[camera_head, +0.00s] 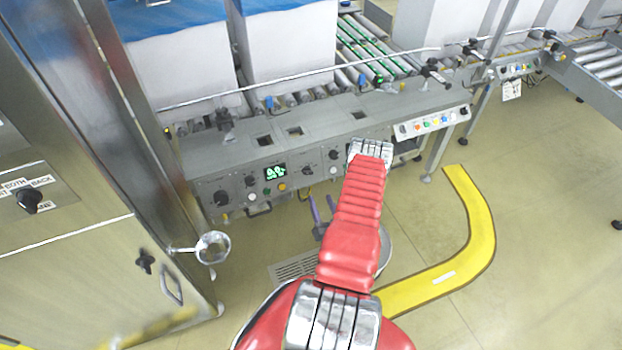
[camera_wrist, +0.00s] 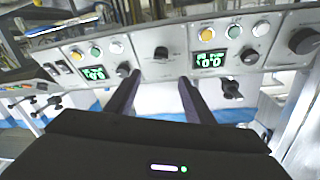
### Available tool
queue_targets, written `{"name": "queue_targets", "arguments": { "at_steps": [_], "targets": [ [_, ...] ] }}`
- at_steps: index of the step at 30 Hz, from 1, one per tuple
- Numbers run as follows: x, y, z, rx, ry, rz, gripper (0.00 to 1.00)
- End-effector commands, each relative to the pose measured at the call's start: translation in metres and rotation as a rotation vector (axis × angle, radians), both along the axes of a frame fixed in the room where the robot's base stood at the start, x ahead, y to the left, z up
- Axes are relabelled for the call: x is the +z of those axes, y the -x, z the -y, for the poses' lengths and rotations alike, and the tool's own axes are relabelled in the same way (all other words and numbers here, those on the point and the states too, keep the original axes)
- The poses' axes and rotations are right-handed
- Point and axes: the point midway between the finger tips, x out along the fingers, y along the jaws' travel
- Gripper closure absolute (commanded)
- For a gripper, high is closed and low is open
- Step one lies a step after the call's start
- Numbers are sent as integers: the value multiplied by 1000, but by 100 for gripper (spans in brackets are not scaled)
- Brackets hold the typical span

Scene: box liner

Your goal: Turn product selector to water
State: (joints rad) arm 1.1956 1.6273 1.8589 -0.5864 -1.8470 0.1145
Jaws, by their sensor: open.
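A control panel (camera_head: 300,182) carries several black knobs, lights and green displays. A black selector knob (camera_head: 306,170) sits right of the left display; I take it to be the product selector, but its labels are too small to read. In the wrist view the knob (camera_wrist: 161,53) shows near the middle of the panel, between two displays. My gripper (camera_head: 321,202) is open and empty below the panel, partly hidden by my red arm. In the wrist view the fingertips (camera_wrist: 158,78) point at the panel, one on each side of the knob and a little below it, apparently not touching it.
A large black knob (camera_head: 221,197) is at the panel's left end. A steel cabinet (camera_head: 90,200) with a round cup-like part (camera_head: 212,247) stands left. White boxes (camera_head: 185,72) with blue liners stand on the rollers above. Floor to the right is clear, with a yellow strip (camera_head: 475,230).

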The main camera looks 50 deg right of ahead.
Motion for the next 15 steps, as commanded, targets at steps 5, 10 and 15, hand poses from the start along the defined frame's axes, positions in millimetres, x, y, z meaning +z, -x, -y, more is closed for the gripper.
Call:
{"name": "queue_targets", "arguments": {
  "at_steps": [5,10,15],
  "targets": [
    [1,-22,11,4,5,-2,52],
    [0,-44,26,2,5,-5,52],
    [0,-64,42,1,4,-4,52]
  ]
}}
